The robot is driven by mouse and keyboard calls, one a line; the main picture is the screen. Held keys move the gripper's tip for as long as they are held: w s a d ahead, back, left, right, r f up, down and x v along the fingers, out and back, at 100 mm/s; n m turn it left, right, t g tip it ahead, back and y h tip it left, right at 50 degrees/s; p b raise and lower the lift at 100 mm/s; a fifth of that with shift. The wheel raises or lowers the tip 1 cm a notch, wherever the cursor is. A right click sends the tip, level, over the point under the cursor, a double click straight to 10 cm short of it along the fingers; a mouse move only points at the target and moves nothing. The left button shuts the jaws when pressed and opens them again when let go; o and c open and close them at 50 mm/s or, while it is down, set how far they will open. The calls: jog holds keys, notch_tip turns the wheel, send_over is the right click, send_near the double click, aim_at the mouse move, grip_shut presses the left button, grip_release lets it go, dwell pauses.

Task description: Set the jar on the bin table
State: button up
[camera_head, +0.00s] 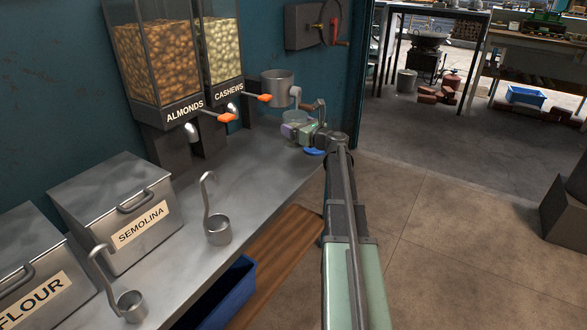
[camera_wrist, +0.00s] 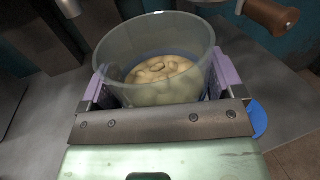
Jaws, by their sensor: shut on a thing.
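The jar (camera_wrist: 155,42) is a clear, open-topped container with pale cashew-like pieces in its lower part. My gripper (camera_wrist: 160,88) is shut on it, with purple finger pads on either side. In the head view the jar (camera_head: 296,117) is small and partly hidden, and my gripper (camera_head: 299,133) holds it near the far right end of the grey metal bin table (camera_head: 262,150). I cannot tell whether the jar's base touches the table top. The jar looks about upright.
A metal grinder (camera_head: 277,89) with a crank stands just behind the jar. Dispensers of almonds (camera_head: 157,60) and cashews (camera_head: 213,45) are against the wall. Semolina (camera_head: 118,210) and flour (camera_head: 35,270) bins and two ladles (camera_head: 217,230) occupy the near table. The table middle is clear.

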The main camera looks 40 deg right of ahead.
aim_at(297, 146)
jog(key=shift+f+b, duration=3)
jog(key=shift+f, duration=1.15)
jog(key=o, duration=0.8)
jog(key=shift+r, duration=0.1)
jog(key=shift+o, duration=0.2)
jog(key=shift+r+p, duration=0.2)
jog(key=shift+p, duration=0.1)
jog(key=s+d, duration=0.1)
jog(key=s, duration=1.1)
jog(key=shift+d, duration=0.2)
